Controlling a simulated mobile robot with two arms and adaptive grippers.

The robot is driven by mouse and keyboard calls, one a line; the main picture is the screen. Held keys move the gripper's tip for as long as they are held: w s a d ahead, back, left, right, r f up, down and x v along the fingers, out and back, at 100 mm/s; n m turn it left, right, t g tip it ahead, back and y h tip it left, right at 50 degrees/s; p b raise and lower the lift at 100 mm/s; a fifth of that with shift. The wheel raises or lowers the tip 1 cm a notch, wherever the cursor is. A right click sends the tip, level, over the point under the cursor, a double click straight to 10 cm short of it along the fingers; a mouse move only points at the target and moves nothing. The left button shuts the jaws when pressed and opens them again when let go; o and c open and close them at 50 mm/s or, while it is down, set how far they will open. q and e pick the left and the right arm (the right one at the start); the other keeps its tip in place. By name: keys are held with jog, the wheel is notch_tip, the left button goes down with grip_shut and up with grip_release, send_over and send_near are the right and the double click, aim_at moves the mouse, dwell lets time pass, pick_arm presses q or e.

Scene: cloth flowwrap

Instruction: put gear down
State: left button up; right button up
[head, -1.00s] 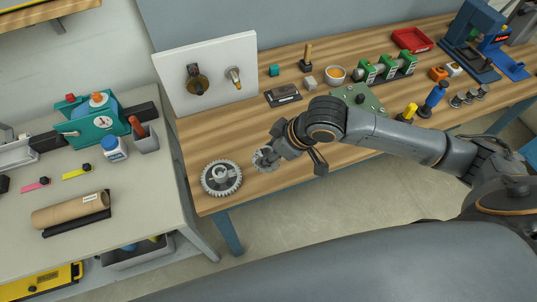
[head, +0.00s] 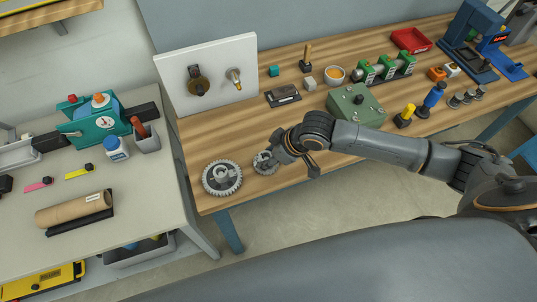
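A small grey metal gear (head: 264,167) is at the front left of the wooden workbench, just right of the large dark gear. It appears to lie flat on or very close to the bench top. My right gripper (head: 271,157) reaches in from the right and is at the small gear's upper right side, covering part of it. The fingertips are too small and hidden to tell whether they grip it. The large gear (head: 222,178), with a pale toothed rim and raised hub, lies flat on the bench near its left front corner. My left gripper is out of view.
A white panel (head: 211,75) with two shafts stands at the back left of the wooden workbench (head: 205,134). A dark flat block (head: 283,96) and a green box (head: 356,105) lie behind my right arm. Bare wood surrounds the gears.

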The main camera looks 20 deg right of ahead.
jog(key=shift+o, duration=1.2)
jog(key=shift+r, duration=0.15)
jog(key=v, duration=1.2)
jog(key=shift+b, duration=0.4)
